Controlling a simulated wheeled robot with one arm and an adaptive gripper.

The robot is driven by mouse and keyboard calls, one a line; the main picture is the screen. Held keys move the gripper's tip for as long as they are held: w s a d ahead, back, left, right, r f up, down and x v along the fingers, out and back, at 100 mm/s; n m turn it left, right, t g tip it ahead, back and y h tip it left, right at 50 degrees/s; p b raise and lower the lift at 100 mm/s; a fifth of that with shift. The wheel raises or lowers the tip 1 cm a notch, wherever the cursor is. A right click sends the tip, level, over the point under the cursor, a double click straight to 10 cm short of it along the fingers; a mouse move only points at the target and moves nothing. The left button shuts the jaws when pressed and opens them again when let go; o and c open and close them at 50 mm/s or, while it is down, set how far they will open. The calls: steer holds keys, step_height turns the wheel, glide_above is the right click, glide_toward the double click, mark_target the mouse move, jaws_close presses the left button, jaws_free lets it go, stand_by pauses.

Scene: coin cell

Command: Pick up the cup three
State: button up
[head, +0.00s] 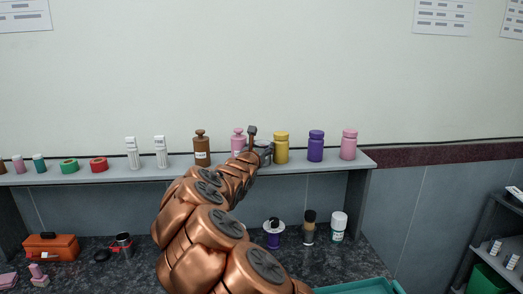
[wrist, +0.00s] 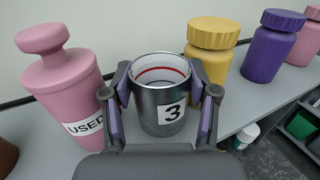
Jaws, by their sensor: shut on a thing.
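Cup three (wrist: 163,112) is a dark metallic cup with a white label reading 3 and a red ring inside its pale interior. It stands upright in the wrist view, between the two fingers of my gripper (wrist: 165,90). The gripper is shut on the cup's sides. In the head view my gripper (head: 259,147) is at the shelf, between the pink bottle and the yellow jar, and the cup is mostly hidden there. I cannot tell whether the cup's base touches the shelf.
A pink stoppered bottle labelled USED (wrist: 66,85) stands close left of the cup. A yellow jar (wrist: 214,45) stands close right, then a purple jar (wrist: 271,46). The shelf (head: 116,173) runs along the wall, above a dark counter (head: 185,258) with a teal tray (head: 360,288).

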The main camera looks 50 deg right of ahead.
steer(key=shift+r, duration=0.15)
steer(key=shift+r+b, duration=0.3)
steer(key=shift+r, duration=1.15)
steer(key=shift+s+r, duration=0.1)
steer(key=shift+s, duration=0.05)
steer(key=s+a+b, duration=0.3)
steer(key=s+b, duration=0.3)
steer(key=s, duration=0.1)
steer(key=s+a+r+b, duration=0.1)
steer(key=s+a+b, duration=0.2)
steer(key=s+b, duration=0.3)
steer(key=shift+s+r, duration=0.3)
steer(key=shift+s, duration=0.4)
